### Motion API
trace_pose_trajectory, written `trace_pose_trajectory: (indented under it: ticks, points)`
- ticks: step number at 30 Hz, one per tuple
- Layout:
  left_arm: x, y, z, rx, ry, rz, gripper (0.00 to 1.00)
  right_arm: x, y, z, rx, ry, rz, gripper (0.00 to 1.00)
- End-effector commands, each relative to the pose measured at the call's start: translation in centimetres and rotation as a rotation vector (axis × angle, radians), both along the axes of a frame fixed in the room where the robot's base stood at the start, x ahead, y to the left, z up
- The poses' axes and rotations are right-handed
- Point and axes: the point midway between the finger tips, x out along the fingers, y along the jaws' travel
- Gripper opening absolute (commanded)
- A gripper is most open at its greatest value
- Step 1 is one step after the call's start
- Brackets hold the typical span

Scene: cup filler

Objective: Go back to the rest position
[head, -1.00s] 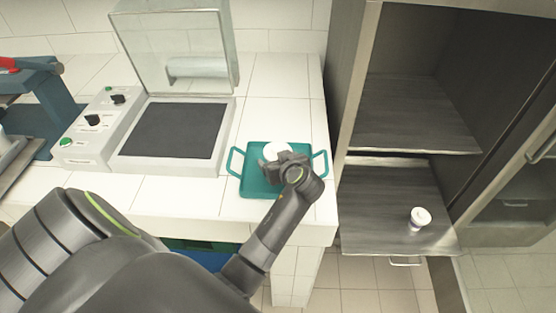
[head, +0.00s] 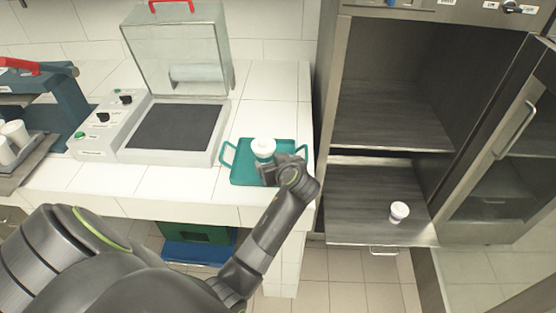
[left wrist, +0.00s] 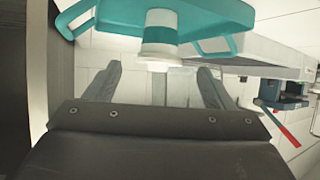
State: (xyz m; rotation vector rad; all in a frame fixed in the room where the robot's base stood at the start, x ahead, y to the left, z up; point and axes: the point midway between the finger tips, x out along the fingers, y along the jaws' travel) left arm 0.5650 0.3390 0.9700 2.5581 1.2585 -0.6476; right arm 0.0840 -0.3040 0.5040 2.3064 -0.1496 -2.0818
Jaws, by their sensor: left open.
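My left gripper (head: 279,172) is over the front right part of the teal tray (head: 240,176) on the white counter. A white lidded cup (head: 264,149) stands upright on the tray, just behind the gripper in the head view. In the left wrist view the two fingers (left wrist: 160,84) are spread apart, with the cup (left wrist: 159,40) ahead of them and nothing held between them. The tray (left wrist: 215,14) shows there as well. Whether a finger touches the cup cannot be told. My right gripper is not in view.
A machine with a raised clear lid (head: 180,60) stands left of the tray. A second cup (head: 399,212) stands on the pulled-out cabinet shelf (head: 350,225) at right. More cups (head: 14,135) stand at the far left. A cabinet door (head: 500,150) is open at right.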

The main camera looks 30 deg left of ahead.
Motion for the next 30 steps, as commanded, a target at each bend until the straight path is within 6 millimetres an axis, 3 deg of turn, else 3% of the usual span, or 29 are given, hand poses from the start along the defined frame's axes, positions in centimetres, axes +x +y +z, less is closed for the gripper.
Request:
trace_pose_trajectory:
  ticks: [3, 8, 11, 14, 21, 24, 30]
  points:
    - [0.0, 0.0, 0.0, 0.000, 0.000, 0.000, 0.76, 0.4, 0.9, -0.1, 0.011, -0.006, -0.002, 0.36]
    - [-0.3, 0.1, -0.2, -0.002, 0.006, -0.001, 0.76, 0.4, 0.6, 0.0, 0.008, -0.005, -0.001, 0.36]
    - [-1.9, 0.5, -1.3, -0.016, 0.050, -0.013, 0.76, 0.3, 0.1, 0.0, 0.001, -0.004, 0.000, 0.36]
    - [-5.4, 1.1, -3.3, -0.047, 0.142, -0.052, 0.76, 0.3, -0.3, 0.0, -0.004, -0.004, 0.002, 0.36]
    - [-17.5, 1.1, -7.3, -0.145, 0.432, -0.271, 0.76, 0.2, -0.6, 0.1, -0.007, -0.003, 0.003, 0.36]
    - [-21.5, 0.3, -7.6, -0.174, 0.519, -0.375, 0.76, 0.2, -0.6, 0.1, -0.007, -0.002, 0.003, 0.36]
    - [-27.1, -1.2, -7.3, -0.209, 0.634, -0.546, 0.76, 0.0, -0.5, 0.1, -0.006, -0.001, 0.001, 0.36]
